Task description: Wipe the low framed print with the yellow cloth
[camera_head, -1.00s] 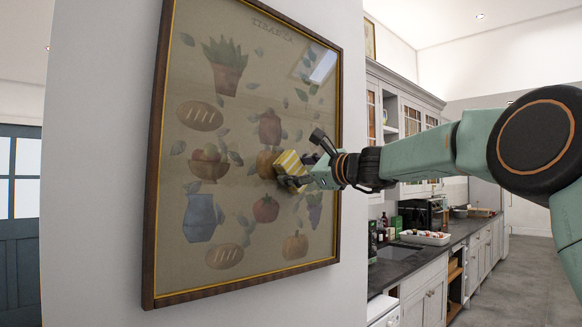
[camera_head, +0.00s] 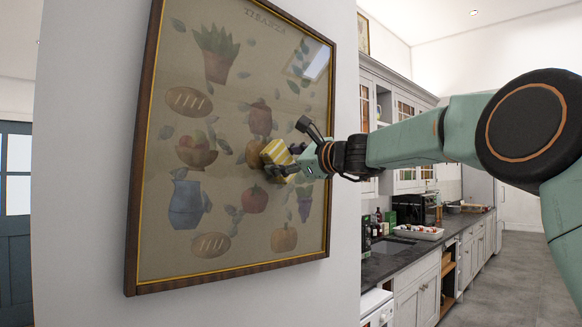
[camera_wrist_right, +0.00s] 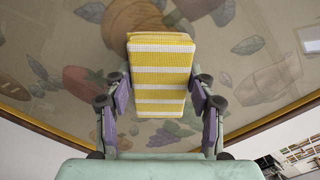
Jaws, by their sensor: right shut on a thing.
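The framed print (camera_head: 205,110) hangs on the white wall, with a dark wood frame, a gold inner edge and painted fruit, bread and pots. My right gripper (camera_head: 292,162) is in front of the lower middle of the print. It is shut on the yellow cloth (camera_head: 275,153), a folded pad with white stripes. In the right wrist view the cloth (camera_wrist_right: 160,75) sits between the two fingers of the gripper (camera_wrist_right: 160,108), close to the glass of the print (camera_wrist_right: 60,45). Whether the cloth touches the glass I cannot tell. My left gripper is not in view.
To the right of the wall runs a dark counter (camera_head: 380,262) with a white tray (camera_head: 417,232), bottles and a dark oven (camera_head: 415,208). Glazed cabinets (camera_head: 405,108) hang above it. Grey floor (camera_head: 500,275) lies clear at the right.

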